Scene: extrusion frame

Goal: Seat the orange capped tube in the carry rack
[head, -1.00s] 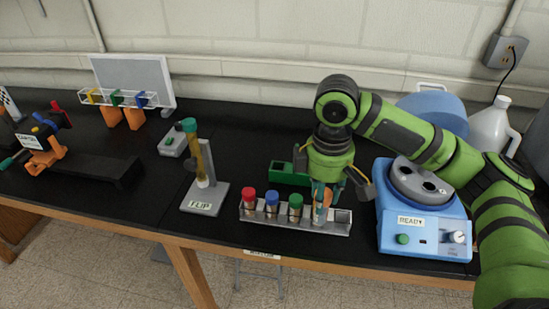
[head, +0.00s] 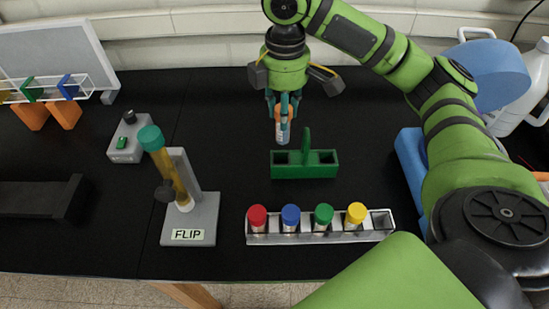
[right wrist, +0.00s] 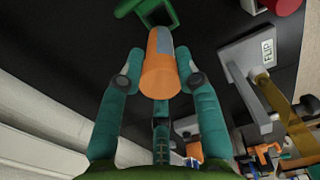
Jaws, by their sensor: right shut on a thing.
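My right gripper (head: 284,100) is shut on the orange capped tube (head: 283,126), gripping it around the orange cap. The tube hangs roughly upright, clear tip down, above the black table. It is behind and slightly left of the green carry rack (head: 290,172), apart from it. The carry rack has an upright middle handle and open slots on both sides. In the right wrist view the orange cap (right wrist: 159,78) sits between the fingers, and part of the green rack (right wrist: 145,20) shows beyond it. My left gripper is not in view.
A silver rack (head: 340,237) in front holds red, blue, green and yellow capped tubes; its right slot looks empty. The FLIP stand (head: 202,215) with a tilted tube stands left. A blue device (head: 410,160) is right, partly hidden by my arm. Black table behind the carry rack is clear.

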